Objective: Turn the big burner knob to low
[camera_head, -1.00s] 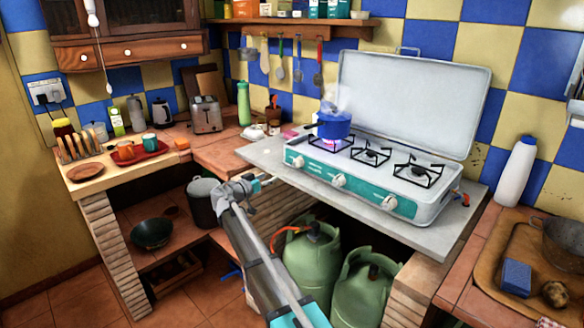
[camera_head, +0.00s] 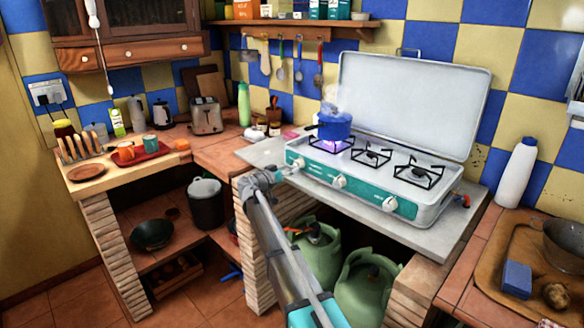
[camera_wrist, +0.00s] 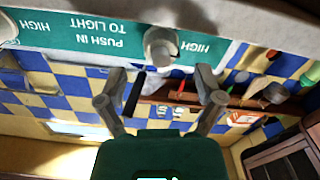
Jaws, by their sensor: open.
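The white and teal camping stove (camera_head: 370,183) sits on the grey slab with three burners and three pale knobs along its front. The left knob (camera_head: 298,163) is on the side of the lit burner under a steaming blue pot (camera_head: 334,126). My gripper (camera_head: 284,173) is close in front of this left knob. In the wrist view, which is upside down, a pale knob (camera_wrist: 160,45) lies just ahead and between the open fingers of my gripper (camera_wrist: 162,76), with no visible contact. HIGH and PUSH IN TO LIGHT are printed beside it. Its exact setting is hard to tell.
The middle knob (camera_head: 340,181) and right knob (camera_head: 390,203) are along the same panel. The stove's lid (camera_head: 415,100) stands open behind. Green gas bottles (camera_head: 367,290) stand under the slab (camera_head: 440,235). A brick pillar (camera_head: 258,260) is beside my arm.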

